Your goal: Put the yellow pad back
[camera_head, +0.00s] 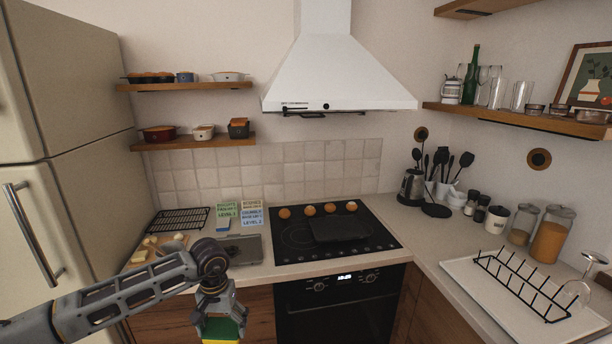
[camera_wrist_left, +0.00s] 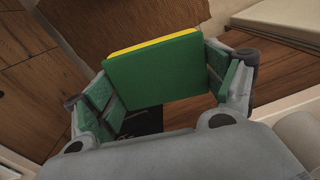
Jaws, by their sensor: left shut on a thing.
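The yellow pad (camera_head: 221,329) is at the bottom of the head view, held in front of the lower cabinets. Its green face and a yellow edge show. In the left wrist view the yellow pad (camera_wrist_left: 155,72) shows a broad green face with a thin yellow strip along its far edge. My left gripper (camera_head: 219,312) is shut on it, with a finger on each side, also in the left wrist view (camera_wrist_left: 165,95). My right gripper is not in view.
Left of the cooktop (camera_head: 325,234), the counter holds a black rack (camera_head: 181,219), a board with food pieces (camera_head: 150,250), upright cards (camera_head: 239,212) and a flat grey item (camera_head: 240,249). A dish rack (camera_head: 520,280) stands right. The fridge (camera_head: 50,190) bounds the left.

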